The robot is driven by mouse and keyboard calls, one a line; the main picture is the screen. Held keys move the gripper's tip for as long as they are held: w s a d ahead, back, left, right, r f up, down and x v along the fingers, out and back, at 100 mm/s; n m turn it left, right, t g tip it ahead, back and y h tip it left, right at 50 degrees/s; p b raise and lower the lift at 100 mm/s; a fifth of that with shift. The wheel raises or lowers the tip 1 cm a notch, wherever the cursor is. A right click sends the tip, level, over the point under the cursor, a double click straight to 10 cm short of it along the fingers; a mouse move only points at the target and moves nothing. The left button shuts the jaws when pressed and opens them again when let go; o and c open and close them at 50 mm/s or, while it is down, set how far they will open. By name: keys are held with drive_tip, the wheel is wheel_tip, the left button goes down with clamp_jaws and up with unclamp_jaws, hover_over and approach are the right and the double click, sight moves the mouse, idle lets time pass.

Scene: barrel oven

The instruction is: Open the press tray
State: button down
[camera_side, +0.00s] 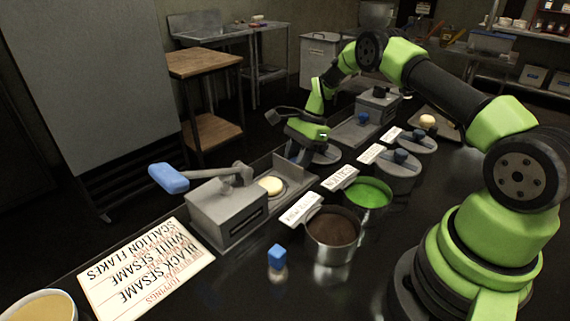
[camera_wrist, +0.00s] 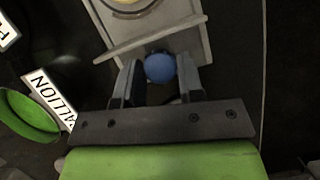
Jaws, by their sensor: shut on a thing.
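The grey press (camera_side: 225,210) stands at the left, with a lever ending in a blue handle (camera_side: 168,178) reaching left. Its grey tray (camera_side: 297,188) extends out to the right of the press body, with a pale round dough piece (camera_side: 270,185) lying in it. In the wrist view the tray (camera_wrist: 190,40) has a raised end wall and a round blue knob (camera_wrist: 160,68) just outside it. My gripper (camera_wrist: 158,72) is shut on the knob, one finger on each side. In the side view my gripper (camera_side: 298,157) is at the tray's far end and hides the knob.
Pots of brown (camera_side: 333,226) and green (camera_side: 370,192) filling stand right of the tray, with label cards. A small blue-topped item (camera_side: 277,256) and a toppings sign (camera_side: 143,268) lie in front. A second grey machine (camera_side: 378,103) stands behind my gripper.

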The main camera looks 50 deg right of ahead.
drive_tip(key=shift+d, duration=0.1)
drive_tip(key=c, duration=1)
unclamp_jaws()
drive_tip(key=v, duration=1)
drive_tip(key=shift+r, duration=0.1)
drive_tip(key=s+a+r+n+t+h, duration=0.1)
drive_tip(key=s+a+r+n, duration=0.4)
drive_tip(key=r, duration=0.4)
drive_tip(key=s+a+r+n+t+h, duration=0.1)
drive_tip(key=s+a+r+n+t, duration=0.15)
drive_tip(key=a+r, duration=0.5)
drive_tip(key=s+a+n+t, duration=0.1)
drive_tip(key=s+n, duration=0.2)
drive_tip(key=s, duration=0.2)
drive_tip(key=s+a+r+n+t, duration=0.1)
drive_tip(key=s+a+n, duration=0.1)
drive_tip(key=s, duration=0.4)
drive_tip(key=s+a+r+n+t, duration=0.1)
drive_tip(key=s+a+n, duration=0.1)
drive_tip(key=s, duration=0.4)
drive_tip(key=shift+a+r+n+h, duration=0.2)
drive_tip(key=shift+n+h, duration=0.1)
drive_tip(key=shift+n, duration=0.55)
